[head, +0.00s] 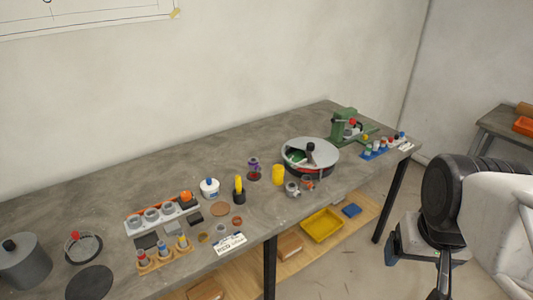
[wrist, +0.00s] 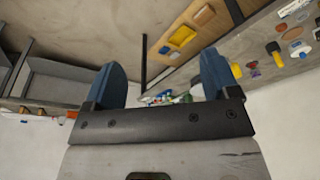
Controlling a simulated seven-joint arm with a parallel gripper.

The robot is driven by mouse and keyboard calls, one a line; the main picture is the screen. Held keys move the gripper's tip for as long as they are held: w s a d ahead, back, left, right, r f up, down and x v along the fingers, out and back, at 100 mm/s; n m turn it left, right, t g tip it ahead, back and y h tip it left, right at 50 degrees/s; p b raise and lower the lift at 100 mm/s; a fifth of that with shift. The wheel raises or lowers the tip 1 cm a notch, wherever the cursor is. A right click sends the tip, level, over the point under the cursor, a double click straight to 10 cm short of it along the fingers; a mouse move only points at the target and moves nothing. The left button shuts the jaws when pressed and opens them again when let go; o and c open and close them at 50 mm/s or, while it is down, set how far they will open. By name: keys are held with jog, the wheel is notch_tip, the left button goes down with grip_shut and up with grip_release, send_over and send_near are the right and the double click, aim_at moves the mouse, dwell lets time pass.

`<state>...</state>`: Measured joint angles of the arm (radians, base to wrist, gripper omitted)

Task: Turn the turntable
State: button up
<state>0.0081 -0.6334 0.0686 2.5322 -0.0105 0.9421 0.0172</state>
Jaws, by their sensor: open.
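The turntable appears to be the round drum (head: 321,144) toward the right of the bench in the head view, with a pale grey top, a dark side and an upright black knob (head: 310,148). Its top has an opening that shows something green inside. My gripper (wrist: 163,78) is open and empty, its two blue fingers wide apart in the wrist view. In the head view my arm is at the right, off the bench's front edge and well apart from the drum. I cannot make out the drum clearly in the wrist view.
A green press-like device (head: 343,127) stands behind the drum, with a blue rack (head: 374,154) of small pieces to its right. A yellow cylinder (head: 278,174) and small metal parts (head: 292,189) sit close in front. A yellow tray (head: 322,225) lies on the lower shelf.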

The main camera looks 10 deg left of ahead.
jog(key=shift+c, duration=1.3)
jog(key=shift+w+r, duration=0.2)
jog(key=shift+w, duration=0.1)
jog(key=shift+c, duration=0.4)
jog(key=w+a+r, duration=0.1)
jog(key=w+r, duration=0.1)
jog(key=w, duration=0.7)
jog(key=w+a+r, duration=0.1)
jog(key=w+r, duration=0.2)
jog(key=w, duration=0.5)
jog(key=n+g, duration=0.3)
send_over(311, 144)
jog(key=f, duration=1.8)
jog(key=shift+s+d+f, duration=0.2)
jog(key=shift+s+f, duration=0.05)
jog(key=shift+s, duration=0.05)
jog(key=shift+w+a+f, duration=0.2)
jog(key=shift+w+f, duration=0.1)
